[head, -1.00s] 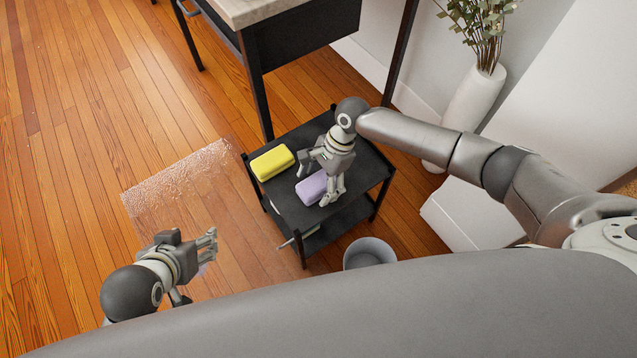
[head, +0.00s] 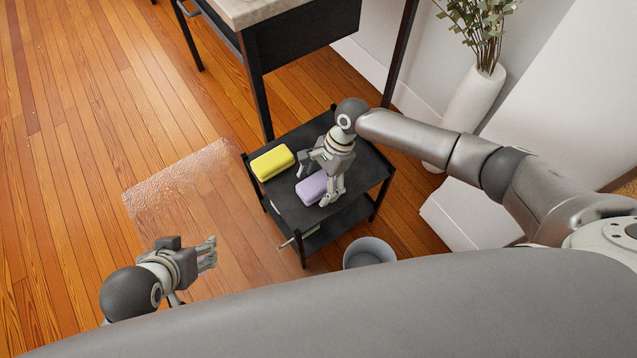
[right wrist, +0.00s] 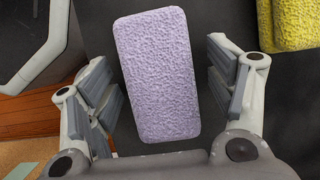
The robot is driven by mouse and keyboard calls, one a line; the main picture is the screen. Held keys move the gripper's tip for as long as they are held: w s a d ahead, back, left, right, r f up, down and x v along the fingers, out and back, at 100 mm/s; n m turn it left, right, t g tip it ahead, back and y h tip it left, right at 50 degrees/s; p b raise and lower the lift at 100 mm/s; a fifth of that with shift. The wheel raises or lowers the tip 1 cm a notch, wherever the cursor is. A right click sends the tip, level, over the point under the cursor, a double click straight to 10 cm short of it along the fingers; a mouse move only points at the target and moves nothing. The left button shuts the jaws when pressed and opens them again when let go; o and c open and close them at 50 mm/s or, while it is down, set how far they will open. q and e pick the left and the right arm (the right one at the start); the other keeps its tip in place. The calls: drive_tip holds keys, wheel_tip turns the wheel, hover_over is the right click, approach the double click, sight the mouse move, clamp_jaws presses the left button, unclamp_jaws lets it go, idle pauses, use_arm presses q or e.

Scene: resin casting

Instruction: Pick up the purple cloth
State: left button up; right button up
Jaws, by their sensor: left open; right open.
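The purple cloth (head: 311,187) is a thick, rounded block lying on the top shelf of a small black cart. In the right wrist view the purple cloth (right wrist: 156,72) has a rough, fluffy surface and lies between the open fingers of my right gripper (right wrist: 160,98), with a gap on each side. In the head view my right gripper (head: 318,184) points down over the cloth and hides part of it. My left gripper (head: 212,253) is open and empty, low at the left above the floor, away from the cart.
A yellow block-shaped cloth (head: 272,163) lies on the cart (head: 345,203) close to the purple one. A grey bin (head: 368,252) stands on the floor in front. A desk (head: 302,40) is behind, and a white vase (head: 470,105) with a plant at the right. A clear sheet (head: 180,180) lies left of the cart.

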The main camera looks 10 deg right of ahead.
use_arm(q)
drive_tip(key=shift+s+a+f, duration=0.1)
drive_tip(key=shift+s, duration=0.25)
use_arm(e)
drive_tip(key=shift+c, duration=0.4)
drive_tip(key=c, duration=1)
use_arm(q)
drive_tip(key=shift+w, duration=0.1)
use_arm(e)
drive_tip(key=shift+c, duration=0.2)
